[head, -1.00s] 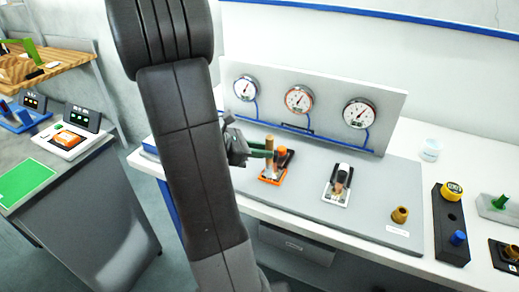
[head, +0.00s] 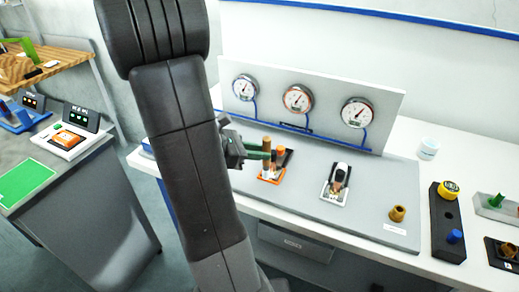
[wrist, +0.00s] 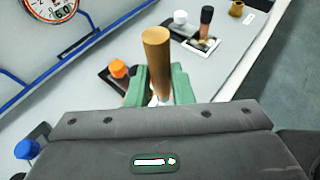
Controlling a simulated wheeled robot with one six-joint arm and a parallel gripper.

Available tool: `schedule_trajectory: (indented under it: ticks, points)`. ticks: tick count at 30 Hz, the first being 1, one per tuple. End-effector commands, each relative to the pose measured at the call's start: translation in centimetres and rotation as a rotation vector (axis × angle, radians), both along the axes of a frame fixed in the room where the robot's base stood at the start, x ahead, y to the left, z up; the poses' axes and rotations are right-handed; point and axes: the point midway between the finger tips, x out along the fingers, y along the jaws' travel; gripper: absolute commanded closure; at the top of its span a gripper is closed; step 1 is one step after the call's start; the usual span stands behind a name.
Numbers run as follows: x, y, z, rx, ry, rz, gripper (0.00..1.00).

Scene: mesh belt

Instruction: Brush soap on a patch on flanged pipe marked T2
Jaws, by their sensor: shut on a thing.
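My gripper (head: 262,155) has green fingers and is shut on a brush (head: 267,146) with a tan wooden handle, held upright above the grey bench panel. The handle (wrist: 157,62) rises between the fingers in the wrist view; the bristle end is hidden there. An orange-framed fitting (head: 282,157) with an orange cap is just right of the brush in the head view. I cannot tell whether the brush touches it. A white-framed fitting (head: 334,196) with a dark cap and brown piece stands farther right. No T2 mark is readable, so I cannot tell which is the pipe.
Three gauges (head: 296,99) stand on the back panel with blue piping. A brass fitting (head: 398,213), a white tub (head: 429,147) and a black block (head: 447,226) with yellow and blue knobs are to the right. A blue-knobbed part (wrist: 26,149) is at lower left in the wrist view.

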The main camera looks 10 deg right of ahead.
Motion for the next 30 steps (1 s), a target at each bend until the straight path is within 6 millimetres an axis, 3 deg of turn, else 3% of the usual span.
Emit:
schedule_trajectory:
  ticks: [25,30]
  points:
    - [-2.2,1.5,5.7,0.000,-0.001,0.001,1.00]
    - [-2.5,1.7,6.1,-0.001,-0.001,0.001,1.00]
